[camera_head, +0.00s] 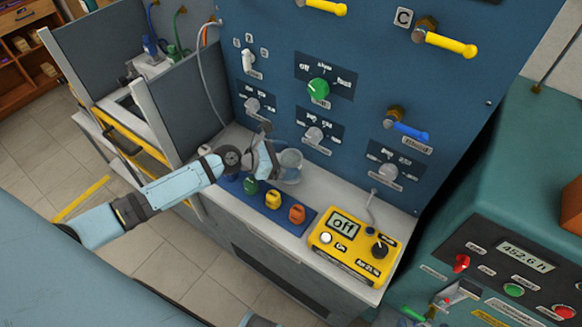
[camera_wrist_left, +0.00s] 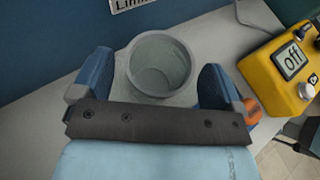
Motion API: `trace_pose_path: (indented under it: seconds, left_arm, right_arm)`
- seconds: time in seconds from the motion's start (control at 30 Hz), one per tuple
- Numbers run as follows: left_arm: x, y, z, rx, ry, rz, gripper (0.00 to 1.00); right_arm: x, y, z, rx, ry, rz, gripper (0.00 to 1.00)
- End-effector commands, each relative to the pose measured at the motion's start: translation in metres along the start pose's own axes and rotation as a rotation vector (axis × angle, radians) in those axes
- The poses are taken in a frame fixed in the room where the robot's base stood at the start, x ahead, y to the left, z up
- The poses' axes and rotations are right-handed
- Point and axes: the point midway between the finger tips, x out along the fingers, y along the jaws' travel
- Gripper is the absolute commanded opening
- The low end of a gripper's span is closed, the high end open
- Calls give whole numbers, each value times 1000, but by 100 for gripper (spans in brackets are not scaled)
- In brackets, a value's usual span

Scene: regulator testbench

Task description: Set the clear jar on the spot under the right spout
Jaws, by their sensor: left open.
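The clear jar (camera_head: 291,163) stands upright on the grey bench top, close to the blue panel. In the left wrist view the jar (camera_wrist_left: 160,66) shows its open mouth and lies between the two blue fingers. My left gripper (camera_head: 266,152) is at the jar's left in the head view, its fingers spread. In the left wrist view the gripper (camera_wrist_left: 167,88) has a finger on each side of the jar, with small gaps visible. Contact is hard to judge. I cannot make out the right spout or the spot under it.
A blue mat (camera_head: 229,186) holds green, yellow and orange pieces in front of the jar. A yellow meter (camera_head: 349,246) reading "off" stands to the right. The blue panel (camera_head: 350,110) carries knobs and yellow and blue handles. Bare bench lies between jar and meter.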

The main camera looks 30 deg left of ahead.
Motion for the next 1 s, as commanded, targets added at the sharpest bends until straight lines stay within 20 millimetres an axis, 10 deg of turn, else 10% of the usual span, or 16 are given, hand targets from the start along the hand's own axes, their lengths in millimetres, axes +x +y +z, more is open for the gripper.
trace_pose_path:
  seconds: [0.37,0.63,1.0]
  left_arm:
    - [18,1,0,0,0,1,93]
    - [18,1,0,0,1,1,38]
    - [16,1,4,1,0,1,34]
  right_arm:
    - [0,0,0,0,0,0,92]
    - [0,0,0,0,0,0,92]
    - [-1,0,-1,0,0,0,92]
